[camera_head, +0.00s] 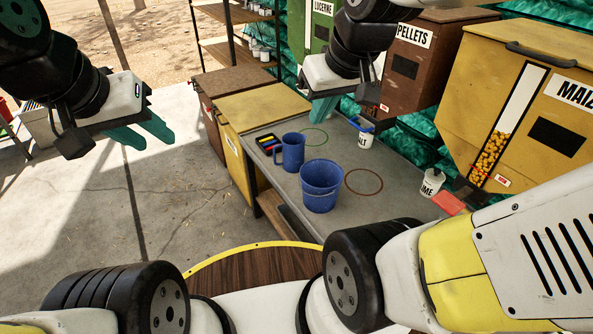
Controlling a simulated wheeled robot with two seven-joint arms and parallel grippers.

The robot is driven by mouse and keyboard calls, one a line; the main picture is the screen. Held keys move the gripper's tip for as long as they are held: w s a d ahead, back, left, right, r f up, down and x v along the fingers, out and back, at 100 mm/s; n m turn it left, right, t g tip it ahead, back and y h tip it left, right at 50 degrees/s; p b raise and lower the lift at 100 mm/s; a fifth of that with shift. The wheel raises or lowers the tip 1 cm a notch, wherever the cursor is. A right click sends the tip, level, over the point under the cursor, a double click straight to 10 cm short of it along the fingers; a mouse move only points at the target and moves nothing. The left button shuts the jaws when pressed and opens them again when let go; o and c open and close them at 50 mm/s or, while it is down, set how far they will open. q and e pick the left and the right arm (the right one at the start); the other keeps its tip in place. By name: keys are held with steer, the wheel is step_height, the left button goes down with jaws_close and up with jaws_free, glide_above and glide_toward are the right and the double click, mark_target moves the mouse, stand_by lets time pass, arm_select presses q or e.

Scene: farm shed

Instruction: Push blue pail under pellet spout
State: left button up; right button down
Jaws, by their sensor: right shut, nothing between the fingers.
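The blue pail (321,187) stands upright on the grey table (395,213), just left of a brown ring (363,181) marked on the tabletop. The brown pellet bin (408,68), labelled PELLETS, hangs at the back; my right arm covers its left part, and I cannot make out its spout clearly. My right gripper (322,110) is shut and empty, in front of the bins, above and behind the pail and apart from it. My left gripper (156,142) is open and empty over the concrete floor, well left of the table.
A blue jug (292,152) stands behind and left of the pail, near a green ring (314,137). A dark tray of coloured pieces (268,142) lies at the left edge. The yellow maize bin (465,75) overhangs at right.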

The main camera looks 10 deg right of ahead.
steer(key=w+f+n+g+h, duration=0.3)
steer(key=w+f+n, duration=0.6)
steer(key=w+f, duration=0.45)
steer(key=w+a+f+n+g, duration=0.1)
steer(key=w+a+f+n, duration=0.15)
steer(key=f, duration=0.45)
steer(key=w+a+f+n+h, duration=0.1)
steer(key=w+f+n, duration=0.25)
steer(key=f, duration=0.35)
steer(key=w+a+f+n+g, duration=0.15)
steer(key=f+n, duration=0.25)
steer(key=f, duration=0.4)
steer(key=shift+t, duration=0.45)
steer(key=d+f, duration=0.1)
steer(key=f, duration=0.2)
steer(key=w+d+f, duration=0.1)
steer(key=d+f, duration=0.1)
steer(key=f, duration=0.1)
steer(key=d+f, duration=0.2)
steer(key=f, duration=0.1)
steer(key=shift+w+d, duration=0.15)
steer(key=shift+w, duration=0.2)
steer(key=shift+w+d, duration=0.15)
steer(key=shift+d, duration=0.3)
